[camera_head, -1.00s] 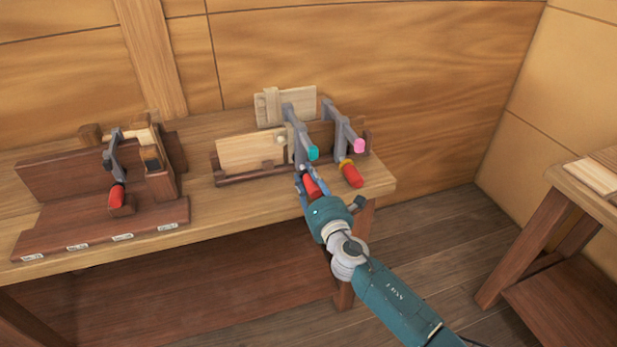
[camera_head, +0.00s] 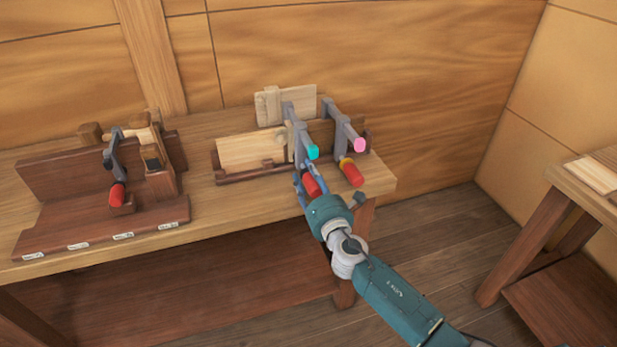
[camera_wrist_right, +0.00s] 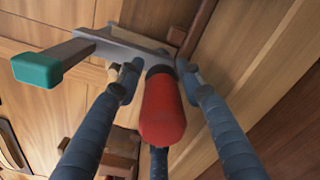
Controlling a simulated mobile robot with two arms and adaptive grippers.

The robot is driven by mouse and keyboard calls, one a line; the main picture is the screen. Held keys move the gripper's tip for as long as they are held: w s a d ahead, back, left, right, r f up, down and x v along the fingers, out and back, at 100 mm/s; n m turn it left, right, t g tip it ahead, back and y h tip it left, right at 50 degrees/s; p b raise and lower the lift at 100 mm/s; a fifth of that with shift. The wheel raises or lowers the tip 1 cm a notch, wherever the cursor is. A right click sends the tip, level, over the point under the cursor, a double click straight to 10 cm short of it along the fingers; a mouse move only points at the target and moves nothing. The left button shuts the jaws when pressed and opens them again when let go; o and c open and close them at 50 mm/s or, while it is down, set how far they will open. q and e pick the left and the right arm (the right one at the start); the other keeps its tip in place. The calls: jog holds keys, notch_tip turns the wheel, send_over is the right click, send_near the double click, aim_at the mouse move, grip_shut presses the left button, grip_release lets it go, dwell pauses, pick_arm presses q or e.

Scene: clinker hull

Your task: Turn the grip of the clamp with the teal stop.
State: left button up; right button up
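The clamp with the teal stop (camera_head: 313,152) is a grey bar clamp on the wooden workpiece at the bench's right end. Its red grip (camera_head: 310,185) points toward me. My right gripper (camera_head: 311,184) is around this grip. In the right wrist view, the grip (camera_wrist_right: 162,112) lies between the blue fingers (camera_wrist_right: 158,75), with a visible gap on the left side, so the fingers look open. The third finger is partly hidden below the grip. The teal stop (camera_wrist_right: 37,70) sits at upper left there. My left gripper is not in view.
Close to the right stands a similar clamp with a pink stop (camera_head: 359,145) and a red grip (camera_head: 351,173) with a yellow collar. A dark wooden fixture (camera_head: 60,225) with another red-gripped clamp (camera_head: 117,193) is on the left of the bench. Another table (camera_head: 560,185) stands at right.

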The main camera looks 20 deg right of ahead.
aim_at(317, 194)
jog(key=s, duration=1.2)
jog(key=shift+d, duration=0.2)
dwell(0.6)
